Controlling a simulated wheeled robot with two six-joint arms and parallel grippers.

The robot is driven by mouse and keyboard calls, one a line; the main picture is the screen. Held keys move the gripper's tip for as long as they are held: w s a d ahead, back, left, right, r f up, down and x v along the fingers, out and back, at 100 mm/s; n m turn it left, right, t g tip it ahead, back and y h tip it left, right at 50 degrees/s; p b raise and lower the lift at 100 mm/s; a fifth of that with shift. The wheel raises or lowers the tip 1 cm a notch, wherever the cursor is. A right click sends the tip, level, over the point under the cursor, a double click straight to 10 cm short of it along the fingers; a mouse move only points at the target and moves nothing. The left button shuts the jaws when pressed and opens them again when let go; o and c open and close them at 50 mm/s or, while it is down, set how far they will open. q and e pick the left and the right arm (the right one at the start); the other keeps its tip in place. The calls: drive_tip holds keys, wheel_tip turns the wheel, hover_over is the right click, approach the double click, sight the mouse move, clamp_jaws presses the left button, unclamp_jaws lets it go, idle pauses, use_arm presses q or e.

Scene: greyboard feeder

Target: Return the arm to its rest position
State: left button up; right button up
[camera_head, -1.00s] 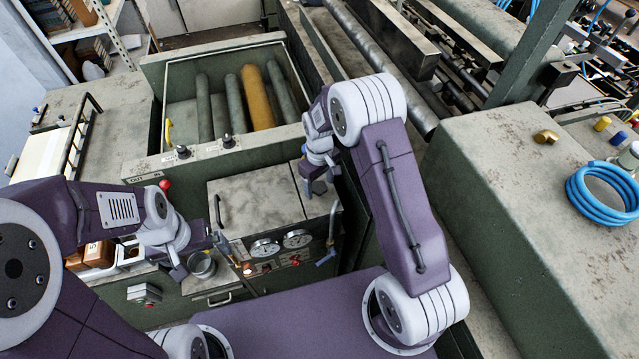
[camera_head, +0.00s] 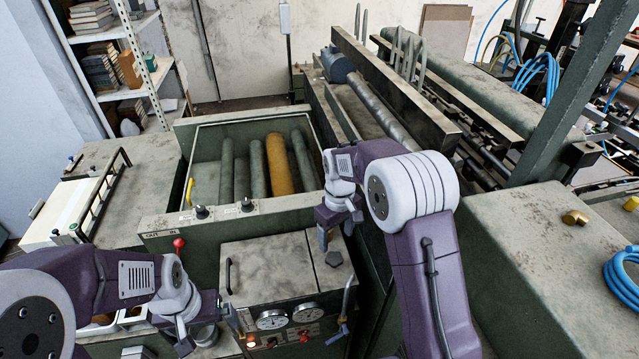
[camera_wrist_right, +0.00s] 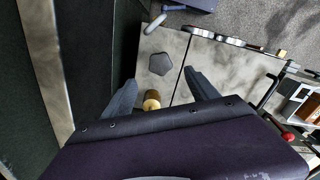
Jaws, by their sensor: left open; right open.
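My right arm bends down at the centre of the head view. Its gripper (camera_head: 325,243) is open, above the right part of a grey machine cover (camera_head: 262,262). In the right wrist view its two dark fingers (camera_wrist_right: 160,78) are spread apart over the cover. A dark pentagonal piece (camera_wrist_right: 160,63) lies on the cover beyond the fingertips. A small brass-coloured round part (camera_wrist_right: 152,100) shows between the fingers; I cannot tell its distance. My left gripper (camera_head: 218,318) is open at the lower left, beside a round metal cup (camera_head: 204,334), partly hidden.
A trough with green and yellow rollers (camera_head: 281,165) lies behind the cover. A grey-topped cabinet (camera_head: 545,235) stands right, with a blue hose coil (camera_head: 622,275).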

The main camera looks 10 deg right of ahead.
drive_tip(key=s+d+f+m+b, duration=0.1)
drive_tip(key=s+m, duration=0.2)
drive_tip(key=s, duration=0.6)
drive_tip(key=s+d+f+m+t+b, duration=0.1)
drive_tip(key=s+d+f+m+b, duration=0.1)
drive_tip(key=s, duration=0.7)
drive_tip(key=shift+d+f+m, duration=0.25)
drive_tip(key=shift+m, duration=0.15)
